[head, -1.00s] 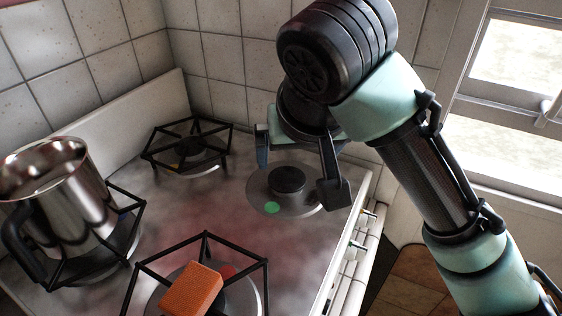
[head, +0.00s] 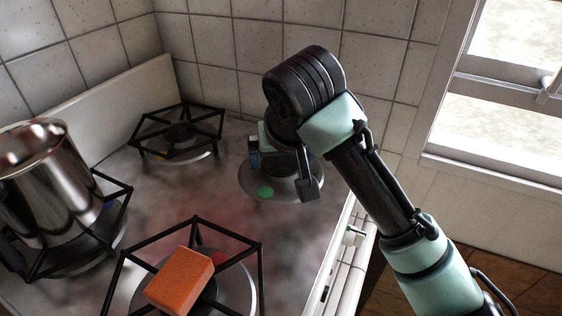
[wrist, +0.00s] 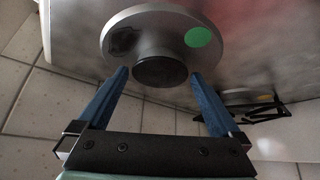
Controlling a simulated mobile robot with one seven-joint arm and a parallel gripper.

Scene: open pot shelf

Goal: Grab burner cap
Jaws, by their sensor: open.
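The burner cap (wrist: 160,72) is a small dark round disc in the middle of a grey burner plate (wrist: 112,24) that has a green spot. In the wrist view the cap lies between the tips of my open gripper (wrist: 160,78), with a blue finger on each side. No firm contact can be made out. In the head view my gripper (head: 281,174) is low over the same burner plate (head: 258,184), which has no grate. There the gripper hides the cap.
A black grate (head: 180,128) covers the back-left burner. An orange sponge (head: 181,281) rests on the front grate (head: 250,241). A shiny metal pot (head: 45,185) stands at left. Tiled walls rise close behind. The stove top (head: 150,210) is clear between the burners.

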